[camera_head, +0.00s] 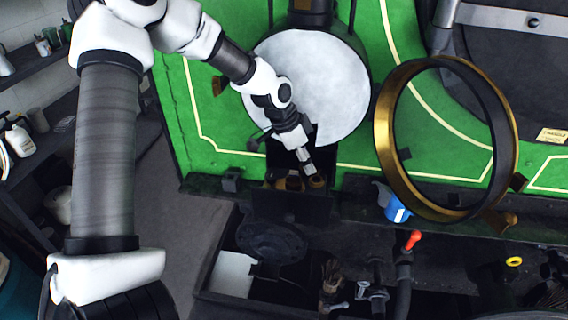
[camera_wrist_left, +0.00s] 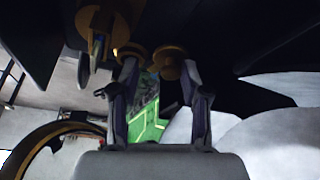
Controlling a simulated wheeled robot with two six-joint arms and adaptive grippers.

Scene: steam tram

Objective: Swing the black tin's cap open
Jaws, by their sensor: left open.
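My left gripper (camera_head: 308,170) reaches down in front of the large white disc, at its lower edge. In the left wrist view its two fingers (camera_wrist_left: 160,78) are spread, with nothing clearly held between them. Several small brass pieces (camera_head: 290,183) lie at the fingertips, and brass knobs also show in the left wrist view (camera_wrist_left: 170,62). A dark, box-like part (camera_head: 285,206) sits just below these pieces. I cannot tell for sure whether it is the black tin, and no cap stands out clearly. Whether the fingers touch the brass is unclear. My right gripper is not in view.
The white disc (camera_head: 318,85) sits in a dark round housing on the green panel (camera_head: 200,120). A brass ring (camera_head: 385,125) stands out at the right. A blue-and-white item (camera_head: 397,208) sits below it. A dark open bin (camera_head: 212,295) with tools lies in front. Shelves (camera_head: 35,75) stand at left.

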